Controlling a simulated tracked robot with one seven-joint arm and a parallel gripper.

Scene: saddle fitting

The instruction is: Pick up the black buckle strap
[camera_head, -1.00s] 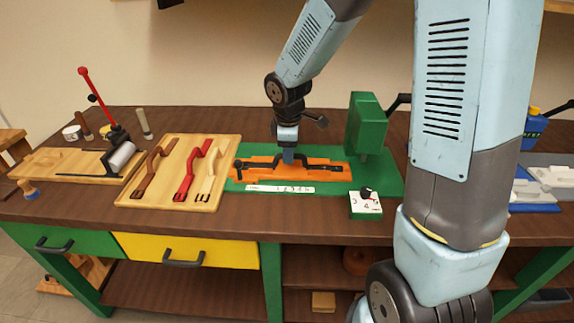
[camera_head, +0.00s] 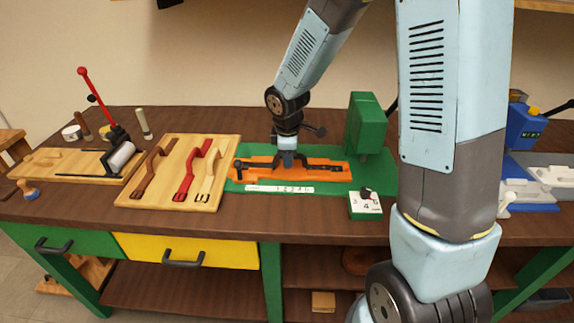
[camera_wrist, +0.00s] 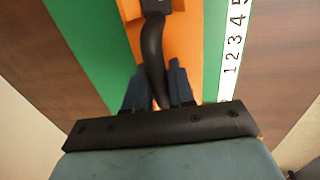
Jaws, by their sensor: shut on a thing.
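The black buckle strap (camera_head: 310,165) lies along the orange fixture (camera_head: 340,175) on the green base plate. My gripper (camera_head: 288,158) is over the strap, pointing down. In the wrist view the strap (camera_wrist: 154,55) runs down between the two blue-grey fingers of my gripper (camera_wrist: 158,88), which are shut on it. The strap's far end (camera_wrist: 163,6) sits at the top edge over the orange fixture (camera_wrist: 184,45). The part of the strap under the gripper body is hidden.
Brown, red and cream straps lie on a wooden board (camera_head: 222,150) to the left. A green press head (camera_head: 367,122) stands right of the fixture. A white number strip (camera_head: 280,189) and a numbered block (camera_head: 365,205) are in front.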

